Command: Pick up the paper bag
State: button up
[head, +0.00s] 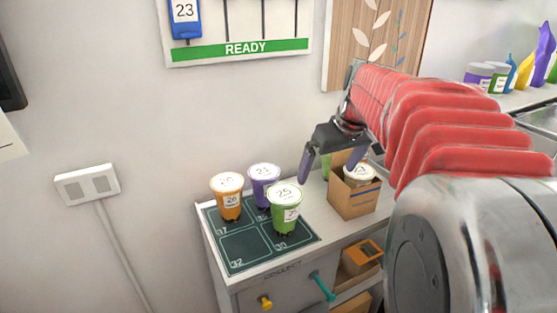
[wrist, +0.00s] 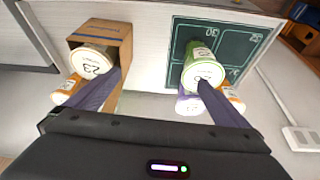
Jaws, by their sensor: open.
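The paper bag (head: 352,205) is brown, boxy and open-topped, and stands upright on the counter right of the dark cup mat. A white-lidded cup (head: 359,176) sits in it. The wrist view shows the bag (wrist: 118,38) at upper left, with the cup lid marked 23 (wrist: 92,62). My gripper (head: 328,176) is above the counter, at the bag's left side in the head view, with its fingers spread and nothing between them. In the wrist view my gripper (wrist: 160,80) has one finger overlapping the bag and the other overlapping the green cup. Contact cannot be told.
Orange (head: 228,195), purple (head: 263,183) and green (head: 285,207) lidded cups stand on the numbered mat (head: 243,247). An orange box (head: 360,258) sits on a shelf below.

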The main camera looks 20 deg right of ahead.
send_near(357, 172)
jog(key=x, duration=0.2)
jog(key=shift+w+d+f, duration=0.2)
jog(key=shift+w+f, duration=0.05)
jog(key=shift+f, duration=0.1)
jog(key=x, duration=0.8)
jog(key=shift+w+a+f, duration=0.1)
jog(key=shift+f, duration=0.1)
jog(key=shift+f, duration=0.1)
jog(key=shift+x, duration=2.55)
jog(key=shift+f, duration=0.25)
